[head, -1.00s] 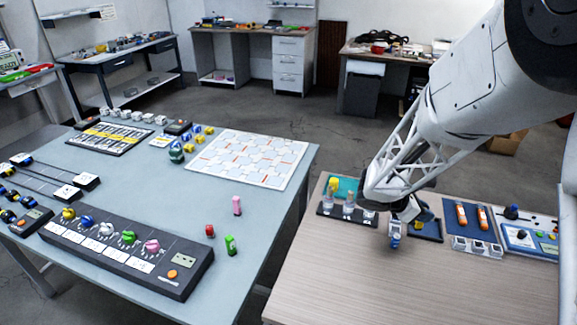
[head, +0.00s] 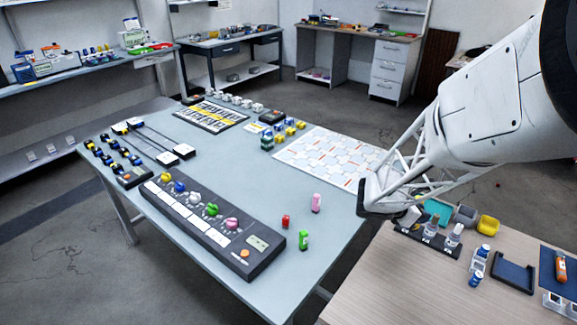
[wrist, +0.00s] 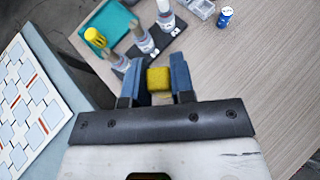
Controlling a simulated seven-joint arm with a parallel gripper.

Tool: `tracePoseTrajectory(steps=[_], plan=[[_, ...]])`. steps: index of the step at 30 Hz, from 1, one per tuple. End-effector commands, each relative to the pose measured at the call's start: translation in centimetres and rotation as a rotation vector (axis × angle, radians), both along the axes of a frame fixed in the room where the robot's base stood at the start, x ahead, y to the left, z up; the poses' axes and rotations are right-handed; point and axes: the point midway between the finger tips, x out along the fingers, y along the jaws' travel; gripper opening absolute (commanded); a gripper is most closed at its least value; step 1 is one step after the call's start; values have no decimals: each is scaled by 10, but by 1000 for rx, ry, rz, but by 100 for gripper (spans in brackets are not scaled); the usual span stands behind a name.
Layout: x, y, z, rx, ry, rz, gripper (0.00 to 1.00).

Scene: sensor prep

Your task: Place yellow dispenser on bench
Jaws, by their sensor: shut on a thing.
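The yellow dispenser (wrist: 158,79) shows in the wrist view as a small yellow block. My gripper (wrist: 156,64) has its two blue fingers shut on it, one on each side. The dispenser is above the wooden tabletop (wrist: 225,90), near the edge facing the blue-grey bench (wrist: 60,70). In the head view the dispenser and fingertips are hidden behind my arm. There the blue-grey bench (head: 330,235) is at left and centre, and the wooden table (head: 400,285) is at the right front. The dark tray (head: 514,272) on the wooden table looks empty.
A rack of bottles (head: 428,240), a yellow cup (head: 488,225) and a blue-and-white holder (head: 478,265) stand on the wooden table. On the bench are a patterned board (head: 325,160), a long control panel (head: 210,225) and small coloured pieces. Bare bench surface lies around the pieces.

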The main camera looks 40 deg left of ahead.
Motion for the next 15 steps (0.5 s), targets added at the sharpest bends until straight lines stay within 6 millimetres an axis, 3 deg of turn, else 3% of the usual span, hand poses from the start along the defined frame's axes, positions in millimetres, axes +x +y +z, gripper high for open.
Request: tracePoseTrajectory(steps=[15], plan=[[-45, 136, 0, -3, 0, 279, 0]])
